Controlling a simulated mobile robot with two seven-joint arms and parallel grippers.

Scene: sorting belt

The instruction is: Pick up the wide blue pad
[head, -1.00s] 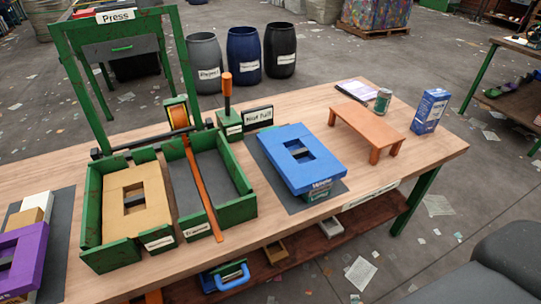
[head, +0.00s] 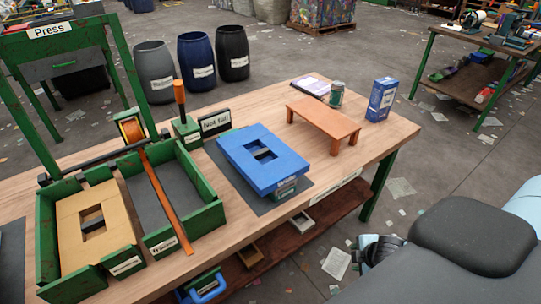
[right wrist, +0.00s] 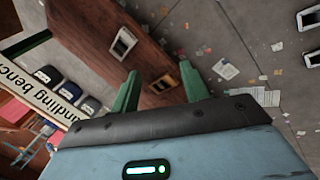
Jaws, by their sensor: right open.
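The wide blue pad (head: 273,176) lies flat on the workbench in the head view. It has a square hole in its middle with something dark inside, and rests above a lower object with a partly hidden label. In the right wrist view my right gripper (right wrist: 161,88) is open and empty, its green fingers apart over the lower shelf and floor. The blue pad is not in that view. Part of my right arm shows at the lower right of the head view, clear of the bench. My left gripper is not in view.
A dark mat (head: 241,191) lies under the pad. An orange stand (head: 325,118), a can (head: 336,95) and a blue box (head: 381,99) are to its right. Green trays, one holding a tan pad (head: 78,244), and a press frame (head: 122,75) are left. Bins (right wrist: 125,42) sit on the lower shelf.

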